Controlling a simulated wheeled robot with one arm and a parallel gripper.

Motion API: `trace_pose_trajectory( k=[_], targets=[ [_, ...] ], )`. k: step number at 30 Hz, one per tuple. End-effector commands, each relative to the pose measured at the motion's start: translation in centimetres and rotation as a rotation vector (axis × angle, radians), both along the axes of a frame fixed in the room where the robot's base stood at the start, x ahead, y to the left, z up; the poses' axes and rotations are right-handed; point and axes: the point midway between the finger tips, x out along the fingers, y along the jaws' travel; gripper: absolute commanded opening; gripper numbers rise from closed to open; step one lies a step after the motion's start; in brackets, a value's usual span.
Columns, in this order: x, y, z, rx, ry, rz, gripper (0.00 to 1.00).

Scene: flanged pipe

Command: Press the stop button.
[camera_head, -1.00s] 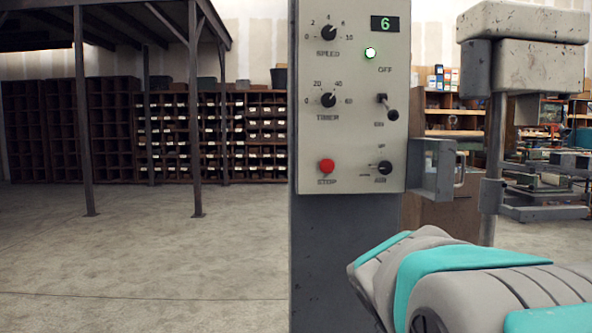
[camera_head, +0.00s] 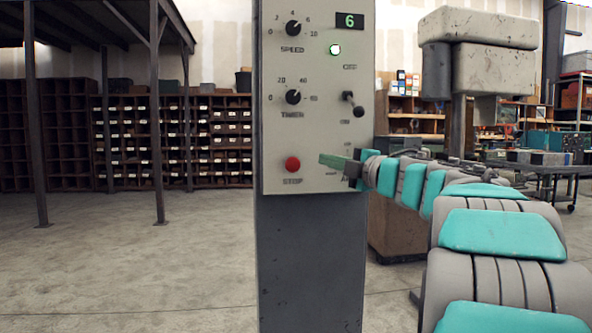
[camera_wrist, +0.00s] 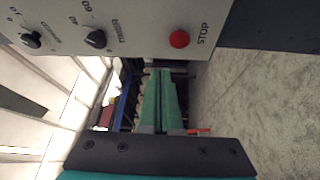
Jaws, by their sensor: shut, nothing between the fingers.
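The red round stop button (camera_head: 292,164) sits at the lower left of the light grey control panel (camera_head: 270,110), above the word STOP. It also shows in the wrist view (camera_wrist: 179,39), near the top, beyond my fingertips and a little to their right. My gripper (camera_head: 323,159) is shut with nothing between its green fingers. In the head view its fingertips point left toward the button, with a gap between them. The fingers cover part of the panel's lower right, including most of the lower right knob. In the wrist view the shut fingers (camera_wrist: 164,73) point up toward the panel.
Open floor lies to the left.

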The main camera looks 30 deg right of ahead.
Motion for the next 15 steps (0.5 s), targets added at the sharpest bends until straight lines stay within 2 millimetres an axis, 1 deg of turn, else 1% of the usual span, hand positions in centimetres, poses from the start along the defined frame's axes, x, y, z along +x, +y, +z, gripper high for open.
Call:
trace_pose_trajectory(
  k=[1, 6, 9, 15],
  targets=[
    [-0.3, -0.1, -0.7, -0.027, 0.016, 0.028, 0.00],
    [-1.3, 0.4, -2.1, -0.093, 0.057, 0.103, 0.00],
    [-1.5, 0.6, -2.4, -0.106, 0.068, 0.124, 0.00],
    [-1.6, 0.6, -2.5, -0.108, 0.071, 0.128, 0.00]
  ],
)
